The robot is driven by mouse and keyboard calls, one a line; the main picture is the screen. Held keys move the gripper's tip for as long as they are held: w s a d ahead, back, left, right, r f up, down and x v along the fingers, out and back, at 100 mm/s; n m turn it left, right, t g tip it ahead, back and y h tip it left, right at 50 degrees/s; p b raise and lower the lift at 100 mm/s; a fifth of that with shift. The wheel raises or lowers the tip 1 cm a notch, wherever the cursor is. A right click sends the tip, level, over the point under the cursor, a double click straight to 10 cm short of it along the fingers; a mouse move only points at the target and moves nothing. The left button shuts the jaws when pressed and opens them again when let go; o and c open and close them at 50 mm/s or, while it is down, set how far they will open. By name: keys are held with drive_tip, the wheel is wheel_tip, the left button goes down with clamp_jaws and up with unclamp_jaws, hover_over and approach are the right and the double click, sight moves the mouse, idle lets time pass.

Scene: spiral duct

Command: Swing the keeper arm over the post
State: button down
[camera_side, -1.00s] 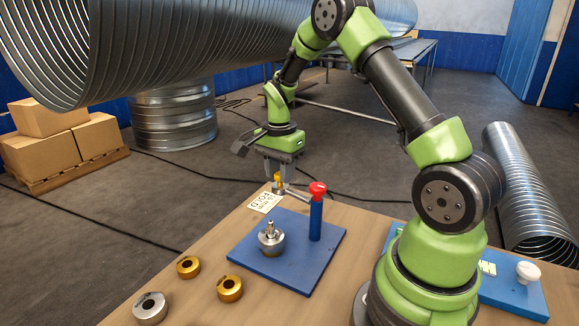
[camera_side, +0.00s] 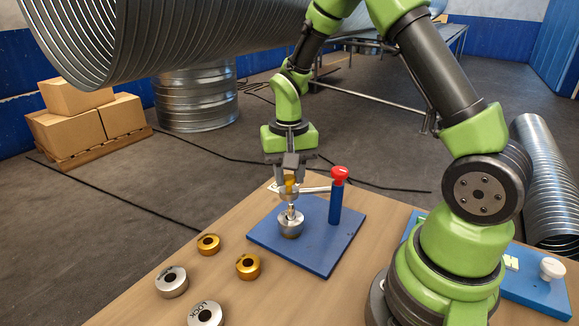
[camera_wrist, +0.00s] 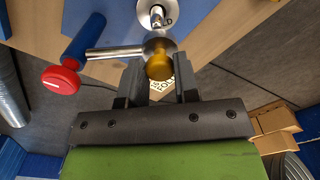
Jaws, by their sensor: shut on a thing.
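The keeper arm (camera_side: 315,189) is a thin silver bar reaching from a blue pillar (camera_side: 335,208) with a red cap (camera_side: 339,175) to a round silver end with a yellow knob (camera_wrist: 160,68). My gripper (camera_side: 289,182) is shut on the yellow knob, with one finger on each side in the wrist view. The post (camera_wrist: 157,15) is a short metal pin with a silver ring (camera_side: 291,224) around its foot. In the side view the arm's round end is just above the post's tip. In the wrist view it lies close beside the tip; whether they touch is unclear.
A blue base plate (camera_side: 262,232) carries the pillar and post. Loose gold rings (camera_side: 248,266) and silver rings (camera_side: 171,281) lie on the wooden table at front left. A blue board (camera_side: 535,292) with a white knob is at right. A printed label is partly hidden behind my gripper.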

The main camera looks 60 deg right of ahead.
sight(291, 194)
drive_tip(key=shift+s+a+n, duration=0.5)
drive_tip(key=shift+n, duration=0.4)
drive_tip(key=c, duration=0.8)
unclamp_jaws()
drive_tip(key=shift+c, duration=0.2)
wheel_tip(291, 194, up, 10)
drive_tip(key=shift+s, duration=0.1)
drive_tip(key=s+a+r+n+t+y, duration=0.1)
drive_tip(key=s+a+r+t, duration=0.2)
drive_tip(key=s, duration=0.4)
drive_tip(key=s+a+r+n+t+y, duration=0.1)
drive_tip(key=s+a+r+n+t, duration=0.1)
drive_tip(key=s+a+r+t, duration=0.2)
drive_tip(key=s+a+r, duration=0.1)
drive_tip(key=s+r, duration=0.1)
drive_tip(key=s, duration=0.1)
